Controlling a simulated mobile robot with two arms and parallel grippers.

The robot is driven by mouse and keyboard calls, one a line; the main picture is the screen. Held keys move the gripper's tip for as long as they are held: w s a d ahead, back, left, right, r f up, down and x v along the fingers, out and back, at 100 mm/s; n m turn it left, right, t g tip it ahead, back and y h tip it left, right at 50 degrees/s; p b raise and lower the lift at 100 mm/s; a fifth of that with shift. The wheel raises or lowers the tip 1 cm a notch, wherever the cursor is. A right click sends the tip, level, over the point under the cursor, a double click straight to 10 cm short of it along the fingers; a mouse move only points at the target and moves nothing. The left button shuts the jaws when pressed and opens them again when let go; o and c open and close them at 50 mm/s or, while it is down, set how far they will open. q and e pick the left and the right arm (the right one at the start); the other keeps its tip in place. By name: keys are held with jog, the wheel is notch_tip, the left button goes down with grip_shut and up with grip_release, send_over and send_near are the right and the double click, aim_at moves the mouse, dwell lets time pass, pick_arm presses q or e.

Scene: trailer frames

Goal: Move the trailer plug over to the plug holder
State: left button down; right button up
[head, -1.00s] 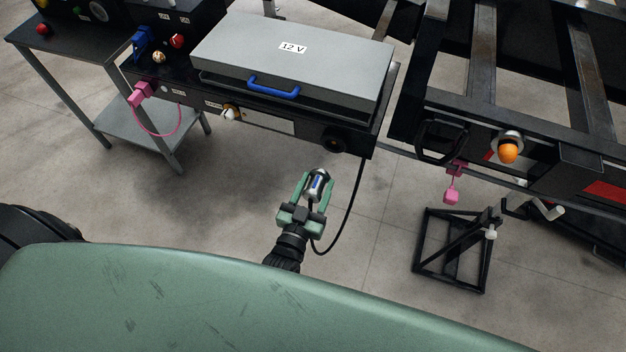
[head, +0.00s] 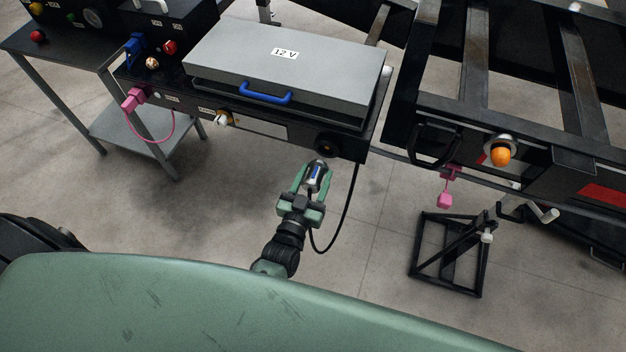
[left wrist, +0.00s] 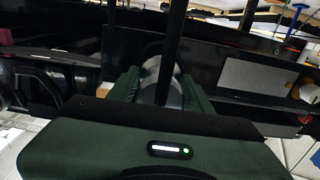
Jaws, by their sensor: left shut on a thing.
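My left gripper (head: 311,190) is shut on the trailer plug (head: 317,175), a silver and black piece with a blue mark. A black cable runs from it in a loop up to the panel's underside. The round black plug holder (head: 326,145) sits at the right end of the black panel below the grey 12 V box. The plug is just below the holder in the head view and looks apart from it. In the left wrist view the grey plug (left wrist: 150,92) shows between the green fingers, partly hidden by the dark cable. My right gripper is not in view.
The grey 12 V box (head: 290,70) with a blue handle (head: 266,93) stands above the panel. The trailer frame (head: 475,125) with an orange lamp (head: 500,156) is to the right. A black stand (head: 450,255) and a pink block (head: 444,200) are below it. Floor around the gripper is clear.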

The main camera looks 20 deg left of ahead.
aim_at(320, 163)
pick_arm(q)
jog(key=w+b, duration=0.1)
jog(key=w, duration=0.2)
jog(key=shift+w+f, duration=0.1)
jog(key=shift+w, duration=0.55)
jog(key=shift+p, duration=0.3)
dwell(0.8)
jog(key=shift+w+d, duration=0.1)
jog(key=shift+w, duration=0.5)
dwell(0.5)
jog(key=c, duration=0.6)
grip_release()
jog(key=shift+o, duration=0.2)
jog(key=shift+s, duration=0.1)
